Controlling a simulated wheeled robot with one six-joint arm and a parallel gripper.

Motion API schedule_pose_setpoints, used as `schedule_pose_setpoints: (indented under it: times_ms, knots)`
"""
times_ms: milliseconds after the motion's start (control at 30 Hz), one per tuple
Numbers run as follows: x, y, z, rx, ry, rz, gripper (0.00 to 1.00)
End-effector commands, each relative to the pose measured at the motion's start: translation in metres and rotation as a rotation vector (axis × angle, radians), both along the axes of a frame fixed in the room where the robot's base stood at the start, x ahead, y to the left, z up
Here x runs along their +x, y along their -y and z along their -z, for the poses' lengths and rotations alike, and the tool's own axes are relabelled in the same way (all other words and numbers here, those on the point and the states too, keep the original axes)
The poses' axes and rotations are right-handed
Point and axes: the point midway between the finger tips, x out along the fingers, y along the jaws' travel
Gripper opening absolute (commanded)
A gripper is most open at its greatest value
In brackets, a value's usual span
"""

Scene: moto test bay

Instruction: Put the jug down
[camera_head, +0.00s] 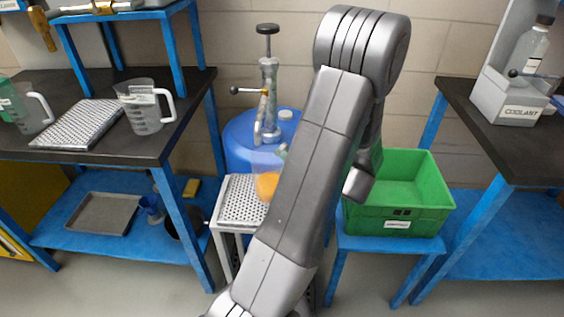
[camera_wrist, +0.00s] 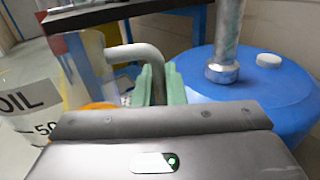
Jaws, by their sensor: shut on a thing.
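A clear jug with orange liquid (camera_head: 266,184) shows beside my arm in the head view, at the right part of a perforated tray (camera_head: 238,203) on a small white stand. My arm hides much of it, and I cannot tell whether its base touches the tray. In the wrist view the jug (camera_wrist: 84,70) is at the left, with its grey handle reaching to my gripper (camera_wrist: 158,86). The green fingers are shut on that handle. Only a bit of the gripper (camera_head: 282,153) shows in the head view.
A blue drum (camera_head: 241,135) with a hand pump (camera_head: 269,95) stands close behind the jug. A green crate (camera_head: 405,185) is to the right on a blue stand. Two other clear jugs, one being the jug (camera_head: 146,112), stand on the left bench (camera_head: 100,150). A coolant box (camera_head: 505,100) is at right.

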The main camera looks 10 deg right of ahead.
Motion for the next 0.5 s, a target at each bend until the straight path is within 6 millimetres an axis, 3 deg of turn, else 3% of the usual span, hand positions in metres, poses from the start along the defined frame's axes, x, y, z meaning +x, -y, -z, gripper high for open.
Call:
schedule_pose_setpoints:
  times_ms: [200,500]
  knots:
    - [0.01,-0.008,0.003,0.001,-0.001,0.001,0.0]
    - [0.01,-0.008,0.036,0.002,-0.001,0.001,0.0]
